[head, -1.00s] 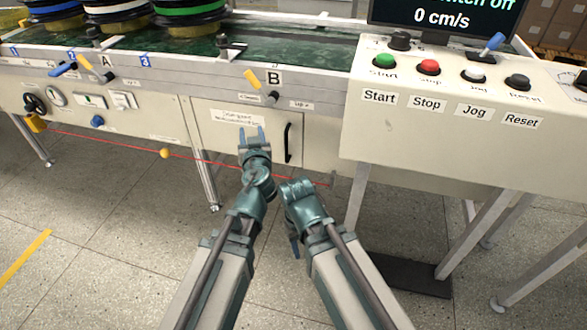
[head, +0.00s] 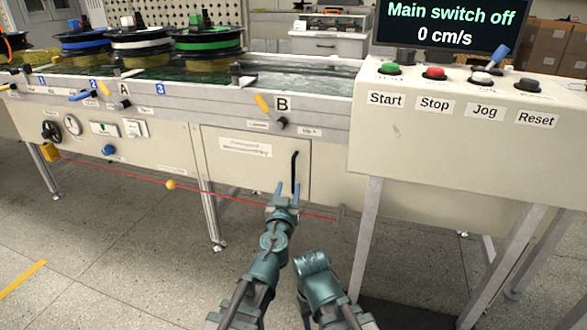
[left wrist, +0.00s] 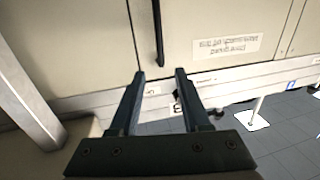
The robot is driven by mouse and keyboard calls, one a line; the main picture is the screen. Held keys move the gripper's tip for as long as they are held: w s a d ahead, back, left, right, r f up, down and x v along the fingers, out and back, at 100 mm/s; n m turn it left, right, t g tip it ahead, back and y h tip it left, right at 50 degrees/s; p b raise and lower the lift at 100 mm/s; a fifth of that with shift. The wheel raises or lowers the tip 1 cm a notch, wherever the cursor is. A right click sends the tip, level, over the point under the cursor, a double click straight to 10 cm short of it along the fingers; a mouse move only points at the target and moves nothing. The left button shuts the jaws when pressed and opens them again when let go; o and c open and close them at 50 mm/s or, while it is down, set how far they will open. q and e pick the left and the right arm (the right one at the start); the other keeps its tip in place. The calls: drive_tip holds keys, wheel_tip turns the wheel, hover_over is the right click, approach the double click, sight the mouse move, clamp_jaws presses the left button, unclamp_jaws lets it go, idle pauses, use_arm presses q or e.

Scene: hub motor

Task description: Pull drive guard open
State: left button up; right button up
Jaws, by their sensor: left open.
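The drive guard is a cream door panel (head: 240,168) with a paper label, set in the front of the conveyor frame. It looks closed. Its black vertical bar handle (head: 294,172) is near the door's right edge. My left gripper (head: 287,188) is open and empty, its fingers pointing at the handle's lower part. In the left wrist view the handle (left wrist: 158,35) lies beyond and between the open fingertips (left wrist: 160,73), with no contact visible. My right arm (head: 316,270) is folded low beside the left one; its jaws are not clearly shown.
A red cord (head: 125,178) with a yellow ball (head: 171,185) runs below the door. The control box (head: 450,135) juts out at the right on metal legs (head: 366,235). Spools (head: 208,42) sit on the conveyor at the upper left. The floor in front is clear.

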sight(293, 167)
use_arm(q)
drive_tip(key=w, duration=0.4)
drive_tip(key=w+d, duration=0.1)
drive_tip(key=w, duration=0.7)
drive_tip(key=shift+w+d, duration=0.25)
drive_tip(key=shift+w, duration=0.1)
clamp_jaws()
idle(0.7)
